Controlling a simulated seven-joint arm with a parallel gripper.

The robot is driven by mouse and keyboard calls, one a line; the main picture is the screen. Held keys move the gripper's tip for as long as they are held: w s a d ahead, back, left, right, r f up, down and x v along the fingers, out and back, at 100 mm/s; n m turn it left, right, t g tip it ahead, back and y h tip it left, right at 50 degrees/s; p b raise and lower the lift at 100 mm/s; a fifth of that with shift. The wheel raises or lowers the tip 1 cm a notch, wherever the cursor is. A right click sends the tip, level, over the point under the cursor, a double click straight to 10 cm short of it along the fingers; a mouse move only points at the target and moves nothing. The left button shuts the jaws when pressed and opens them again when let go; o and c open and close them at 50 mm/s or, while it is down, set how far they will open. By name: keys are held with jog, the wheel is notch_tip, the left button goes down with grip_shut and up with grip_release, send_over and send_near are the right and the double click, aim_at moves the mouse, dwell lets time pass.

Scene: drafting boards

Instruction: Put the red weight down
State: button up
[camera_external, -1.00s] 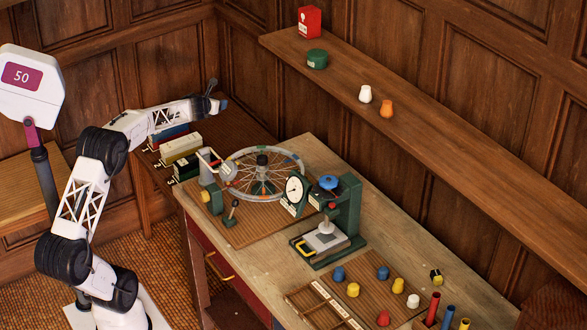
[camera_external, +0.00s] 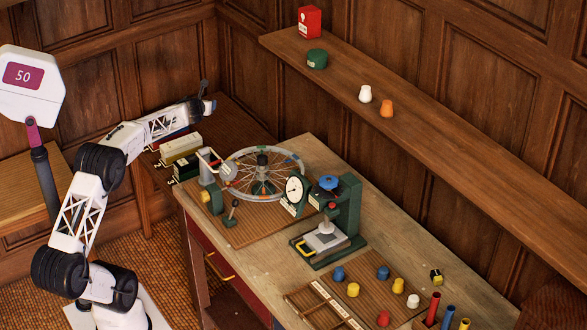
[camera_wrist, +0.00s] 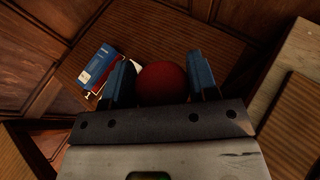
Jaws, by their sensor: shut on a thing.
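In the wrist view, the red weight (camera_wrist: 162,83) shows as a dark red rounded shape between the two blue fingertips of my gripper (camera_wrist: 161,80). My gripper is shut on it. In the external view my gripper (camera_external: 208,104) is at the upper left, over the dark side table behind the workbench; the held weight cannot be made out there. Another small red piece (camera_external: 383,318) stands on the slatted board at the front of the workbench.
The wrist view shows a blue book (camera_wrist: 97,65) and a red one on the side table (camera_wrist: 190,25), left of the weight; bare wood lies beyond it. The workbench (camera_external: 385,230) holds a spoked wheel (camera_external: 240,172), a green dial press (camera_external: 350,205) and several coloured pieces. A wall shelf (camera_external: 450,130) runs behind.

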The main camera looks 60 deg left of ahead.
jog(key=w+d+r, duration=0.2)
jog(key=w+d, duration=1.1)
jog(key=d, duration=0.3)
jog(key=w+d+r, duration=0.1)
jog(key=w+d, duration=1.1)
jog(key=d, duration=0.5)
jog(key=w+d+n+y, duration=0.1)
jog(key=w+d, duration=0.3)
jog(key=d, duration=0.9)
jog(key=w+d, duration=0.3)
jog(key=d, duration=1)
jog(key=s+d+f, duration=0.2)
jog(key=d+f, duration=0.1)
jog(key=d, duration=0.6)
jog(key=s+d+f, duration=0.1)
jog(key=d+f, duration=0.3)
jog(key=d, duration=0.5)
jog(key=s+d+f, duration=0.2)
jog(key=d+f, duration=0.1)
jog(key=d, duration=0.5)
jog(key=shift+s+d+f+g, duration=0.25)
jog(key=shift+s+d+g, duration=0.05)
jog(key=shift+s+d, duration=0.1)
jog(key=shift+f, duration=3.15)
